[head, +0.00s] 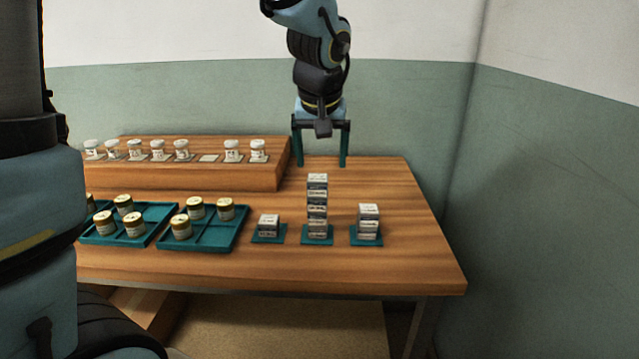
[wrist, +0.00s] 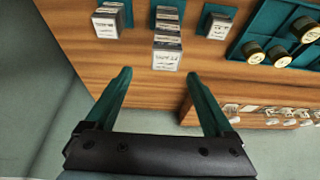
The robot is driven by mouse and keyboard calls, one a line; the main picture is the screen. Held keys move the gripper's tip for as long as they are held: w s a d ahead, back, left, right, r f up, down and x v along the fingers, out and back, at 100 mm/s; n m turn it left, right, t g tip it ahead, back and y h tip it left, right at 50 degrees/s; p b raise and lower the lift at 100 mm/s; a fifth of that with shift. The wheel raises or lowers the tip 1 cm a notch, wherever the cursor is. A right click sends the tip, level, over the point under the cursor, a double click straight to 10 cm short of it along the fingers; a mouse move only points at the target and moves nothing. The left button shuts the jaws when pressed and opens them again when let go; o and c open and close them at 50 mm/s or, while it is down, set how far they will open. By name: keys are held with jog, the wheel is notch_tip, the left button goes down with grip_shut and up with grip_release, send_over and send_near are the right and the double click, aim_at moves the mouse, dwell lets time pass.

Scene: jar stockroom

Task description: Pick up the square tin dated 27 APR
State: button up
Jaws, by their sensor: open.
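Square tins with pale labels stand in three stacks on small teal mats. The tall middle stack (head: 317,207) holds several tins and also shows in the wrist view (wrist: 167,55). A low stack (head: 268,224) is to its left, and a short stack (head: 368,219) to its right. The label dates are too small to read, so I cannot tell which tin is dated 27 APR. My gripper (head: 320,163) is open and empty, pointing down, above and behind the tall stack. In the wrist view its fingers (wrist: 158,76) are apart, with that stack just beyond them.
Teal trays (head: 204,247) with gold-lidded round jars stand left of the tins. A raised wooden shelf (head: 230,178) at the back left carries white-lidded jars and one empty label spot. The table (head: 420,265) is clear at the right and front. A wall closes the right side.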

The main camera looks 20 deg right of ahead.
aim_at(317, 178)
jog(key=shift+a+p+x, duration=0.15)
jog(key=shift+p+x, duration=0.1)
jog(key=shift+x, duration=0.75)
jog(key=shift+a+p+x, duration=0.2)
jog(key=shift+p+x, duration=0.05)
jog(key=shift+x, duration=0.75)
jog(key=shift+a+p+x, duration=0.15)
jog(key=shift+p+x, duration=0.1)
jog(key=shift+x, duration=0.75)
jog(key=shift+s+f, duration=0.1)
jog(key=shift+s, duration=0.05)
jog(key=shift+c, duration=0.3)
grip_shut()
